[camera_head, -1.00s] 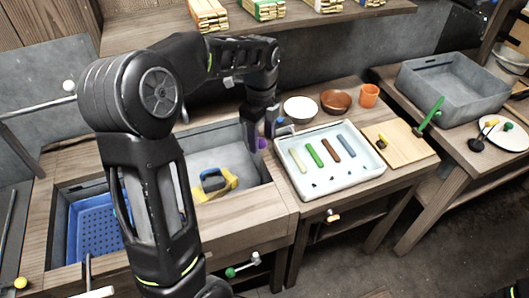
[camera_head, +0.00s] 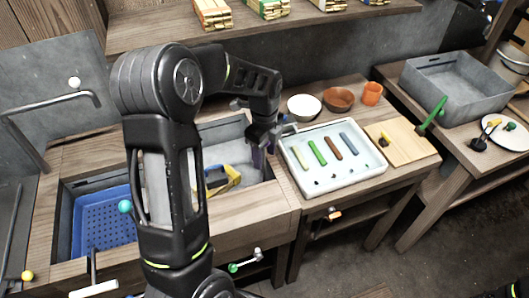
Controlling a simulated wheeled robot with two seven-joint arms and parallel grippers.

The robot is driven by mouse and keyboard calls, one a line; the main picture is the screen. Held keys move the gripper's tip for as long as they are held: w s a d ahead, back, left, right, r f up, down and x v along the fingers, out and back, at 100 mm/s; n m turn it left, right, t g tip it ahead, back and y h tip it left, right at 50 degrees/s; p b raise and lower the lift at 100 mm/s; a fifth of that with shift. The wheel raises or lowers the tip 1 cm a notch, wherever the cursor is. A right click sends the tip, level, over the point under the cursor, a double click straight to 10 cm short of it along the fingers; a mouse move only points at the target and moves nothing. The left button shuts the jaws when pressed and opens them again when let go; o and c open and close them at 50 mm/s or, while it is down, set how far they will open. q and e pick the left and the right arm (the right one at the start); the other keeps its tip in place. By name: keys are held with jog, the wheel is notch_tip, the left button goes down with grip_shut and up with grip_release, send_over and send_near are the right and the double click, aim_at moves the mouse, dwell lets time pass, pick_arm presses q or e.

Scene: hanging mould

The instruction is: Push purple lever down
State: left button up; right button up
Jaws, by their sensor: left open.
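The purple lever is mostly hidden at my left gripper; only a small purple patch (camera_head: 270,148) shows beside the fingers, near the right end of the sink basin. My left gripper (camera_head: 262,138) points down there, at the left edge of the white tray. It is open, with its fingers close to the purple patch. I cannot tell whether they touch it.
The white tray (camera_head: 284,152) holds several coloured bars. A white bowl (camera_head: 304,106) and brown bowl (camera_head: 338,100) stand behind it. The sink holds a blue perforated basket (camera_head: 105,222) and a yellow-and-black item (camera_head: 226,179). A green-knobbed lever (camera_head: 234,267) is on the front.

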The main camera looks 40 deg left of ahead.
pick_arm(q)
grip_shut()
dwell(0.4)
dwell(0.9)
